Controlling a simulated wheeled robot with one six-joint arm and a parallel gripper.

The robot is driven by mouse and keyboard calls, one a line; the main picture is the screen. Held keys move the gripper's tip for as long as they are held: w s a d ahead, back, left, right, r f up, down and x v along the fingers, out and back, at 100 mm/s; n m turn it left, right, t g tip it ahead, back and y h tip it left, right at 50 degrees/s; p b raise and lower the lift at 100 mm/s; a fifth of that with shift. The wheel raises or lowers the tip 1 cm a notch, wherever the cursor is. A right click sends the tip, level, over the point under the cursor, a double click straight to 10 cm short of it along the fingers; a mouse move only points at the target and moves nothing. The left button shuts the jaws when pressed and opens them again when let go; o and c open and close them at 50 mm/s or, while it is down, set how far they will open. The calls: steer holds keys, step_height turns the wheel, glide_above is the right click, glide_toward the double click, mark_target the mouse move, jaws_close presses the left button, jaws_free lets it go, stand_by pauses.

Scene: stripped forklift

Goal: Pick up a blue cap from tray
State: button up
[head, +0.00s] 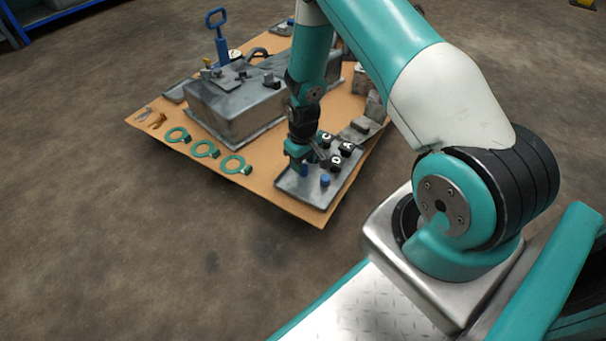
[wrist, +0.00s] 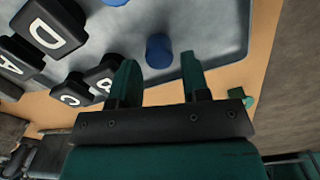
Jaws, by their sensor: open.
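A grey metal tray (head: 291,186) lies at the near corner of the tan board. One blue cap (head: 304,170) shows right at my gripper (head: 298,164) in the head view, partly hidden by it. A second blue cap (head: 325,180) stands apart on the tray to the right. In the wrist view, my gripper (wrist: 159,70) is open, with its green fingers spread. A blue cap (wrist: 158,50) appears in the gap near the fingertips, clear of both fingers in the picture. Another blue cap (wrist: 115,2) is cut off at the top edge. Whether the near cap is level with the fingers is unclear.
Black lettered blocks crowd beside the caps, including D (wrist: 48,32), C (wrist: 72,90) and B (wrist: 104,78). A grey metal housing (head: 235,105) stands behind the tray. Green rings (head: 205,149) lie along the board's left edge.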

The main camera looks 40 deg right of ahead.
step_height(320, 180, down, 3)
steer(key=shift+b, duration=0.7)
steer(key=shift+r, duration=0.1)
steer(key=shift+c, duration=0.2)
steer(key=c, duration=0.6)
